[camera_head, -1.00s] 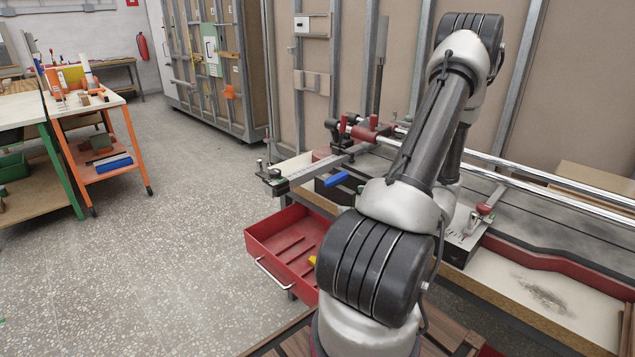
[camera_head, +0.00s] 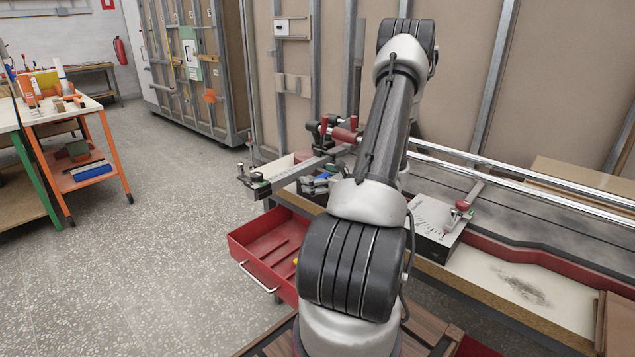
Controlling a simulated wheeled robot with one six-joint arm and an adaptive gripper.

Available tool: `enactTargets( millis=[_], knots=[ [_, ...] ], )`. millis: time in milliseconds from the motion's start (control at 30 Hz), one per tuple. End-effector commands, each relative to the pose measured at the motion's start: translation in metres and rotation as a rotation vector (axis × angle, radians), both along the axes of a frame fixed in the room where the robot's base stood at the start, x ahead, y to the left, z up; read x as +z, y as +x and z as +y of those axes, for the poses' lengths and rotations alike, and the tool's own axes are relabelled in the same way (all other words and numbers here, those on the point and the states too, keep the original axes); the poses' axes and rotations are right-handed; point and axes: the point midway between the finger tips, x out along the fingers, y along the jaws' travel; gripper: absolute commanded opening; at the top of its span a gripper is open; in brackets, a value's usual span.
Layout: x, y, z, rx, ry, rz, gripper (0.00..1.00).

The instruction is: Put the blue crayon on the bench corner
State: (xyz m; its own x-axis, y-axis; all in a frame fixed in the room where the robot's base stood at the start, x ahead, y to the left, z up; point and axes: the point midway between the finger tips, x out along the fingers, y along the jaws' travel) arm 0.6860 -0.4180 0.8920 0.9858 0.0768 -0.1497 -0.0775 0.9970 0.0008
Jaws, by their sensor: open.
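A small blue piece (camera_head: 321,177), which may be the blue crayon, shows at the near-left end of the long workbench (camera_head: 480,289), just left of my arm. It is partly covered by grey and dark shapes. These look like the fingers of my gripper (camera_head: 316,185), open around or over the blue piece; I cannot tell whether they touch it. The rest of my gripper and my forearm are hidden behind my upper arm. Which bench corner is meant is not clear from this view.
A red open drawer (camera_head: 246,238) juts out below the bench's left end. A steel block (camera_head: 437,226) and long chrome rails (camera_head: 540,189) lie to the right. The floor (camera_head: 150,250) at left is clear.

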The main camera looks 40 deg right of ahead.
Motion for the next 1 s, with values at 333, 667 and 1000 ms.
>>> enactTargets(
  millis=[333, 667, 1000],
  knots=[
    [0.000, 0.000, 0.000, 0.000, -0.001, 0.000, 0.65],
    [0.006, 0.000, 0.000, 0.001, -0.002, -0.001, 0.60],
    [0.065, 0.000, 0.000, 0.001, -0.007, -0.003, 0.60]
  ],
)
